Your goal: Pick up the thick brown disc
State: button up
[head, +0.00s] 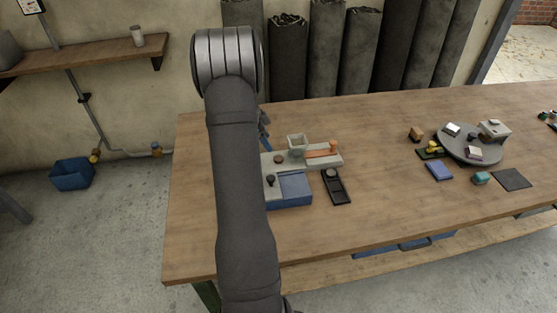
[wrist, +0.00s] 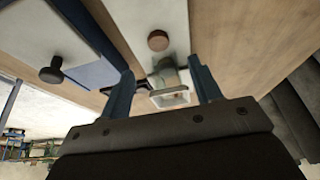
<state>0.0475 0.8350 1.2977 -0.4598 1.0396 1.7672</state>
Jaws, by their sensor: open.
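The thick brown disc (wrist: 158,40) lies flat on a pale grey board (wrist: 150,14) in the wrist view, beyond my fingertips. In the head view the brown disc (head: 279,159) is small, just right of my arm. My gripper (wrist: 162,88) shows two blue fingers spread wide apart, with nothing held between them. A square grey-green cup (wrist: 170,88) shows between the fingers, nearer to me than the disc. In the head view my gripper is mostly hidden behind my arm, with a bit of blue (head: 264,124) showing.
A blue and grey box with a dark knob (head: 270,181) stands in front of the board. An orange piece (head: 322,153) lies on the board's right part, with a black tray (head: 337,187) nearby. A round grey turntable (head: 470,146) holds small items further right. Bare table lies between.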

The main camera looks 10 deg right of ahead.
aim_at(278, 158)
jog(key=x, duration=0.9)
jog(key=shift+s+d, duration=0.1)
jog(key=shift+s, duration=0.1)
jog(key=shift+c, duration=0.5)
jog(key=c, duration=1)
